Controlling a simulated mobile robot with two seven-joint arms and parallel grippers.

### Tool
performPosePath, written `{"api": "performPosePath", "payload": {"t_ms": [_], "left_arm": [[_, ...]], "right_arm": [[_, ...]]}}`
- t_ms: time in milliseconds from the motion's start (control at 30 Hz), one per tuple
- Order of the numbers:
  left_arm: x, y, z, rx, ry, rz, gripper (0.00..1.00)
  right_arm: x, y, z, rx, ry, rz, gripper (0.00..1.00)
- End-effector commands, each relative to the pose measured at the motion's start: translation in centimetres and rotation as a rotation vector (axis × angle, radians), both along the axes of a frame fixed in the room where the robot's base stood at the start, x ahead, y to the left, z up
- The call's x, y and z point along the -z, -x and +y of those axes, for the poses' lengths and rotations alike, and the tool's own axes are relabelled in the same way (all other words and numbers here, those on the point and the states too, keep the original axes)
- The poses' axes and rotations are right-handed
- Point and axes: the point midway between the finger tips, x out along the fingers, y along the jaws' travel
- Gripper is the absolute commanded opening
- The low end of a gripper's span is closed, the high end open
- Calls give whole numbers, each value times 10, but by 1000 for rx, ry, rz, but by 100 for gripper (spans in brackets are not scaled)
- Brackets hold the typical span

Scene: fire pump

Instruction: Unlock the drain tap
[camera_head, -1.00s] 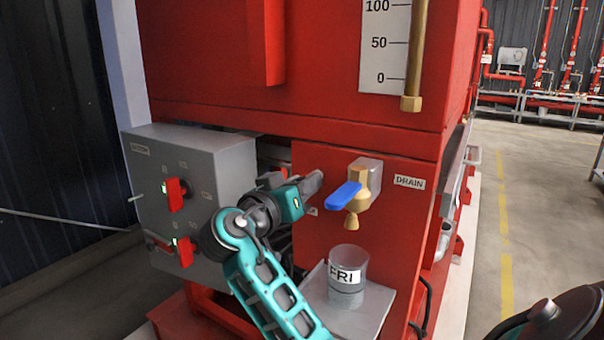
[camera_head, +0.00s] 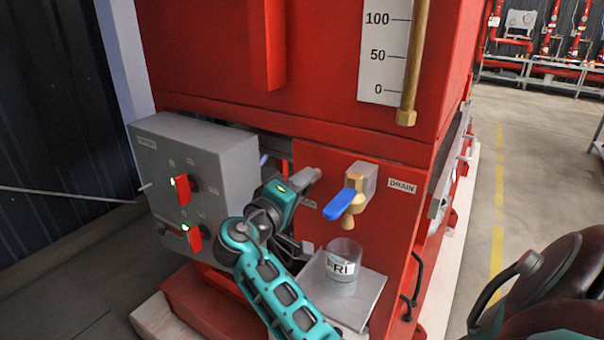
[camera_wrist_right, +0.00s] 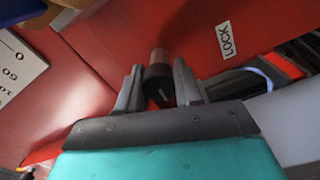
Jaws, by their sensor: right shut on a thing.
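The drain tap (camera_head: 354,188) is brass with a blue lever handle (camera_head: 340,205). It sticks out of the red panel beside the DRAIN label (camera_head: 403,187). My right gripper (camera_head: 312,177) is at the panel just left of the tap. In the right wrist view my right gripper (camera_wrist_right: 160,88) is shut on a dark round lock knob (camera_wrist_right: 158,72), whose far part looks reddish. The LOCK label (camera_wrist_right: 226,40) is on the panel beside it. The fingers hide the knob in the head view. My left gripper is not in view.
A clear cup (camera_head: 343,265) marked FRI stands on a grey shelf (camera_head: 365,300) below the tap, close to my right arm. A grey box (camera_head: 210,150) with red switches is to the left. A gauge with a brass tube (camera_head: 414,60) is above.

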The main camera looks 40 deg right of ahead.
Motion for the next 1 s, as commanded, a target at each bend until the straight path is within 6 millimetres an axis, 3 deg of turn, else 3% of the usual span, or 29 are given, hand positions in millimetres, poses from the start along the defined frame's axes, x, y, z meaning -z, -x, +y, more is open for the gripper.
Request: {"api": "performPosePath", "payload": {"t_ms": [400,1000], "left_arm": [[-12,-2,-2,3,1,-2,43],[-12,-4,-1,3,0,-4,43]], "right_arm": [[-2,-1,0,-4,65,204,4],[-2,-1,0,-4,77,243,5]]}}
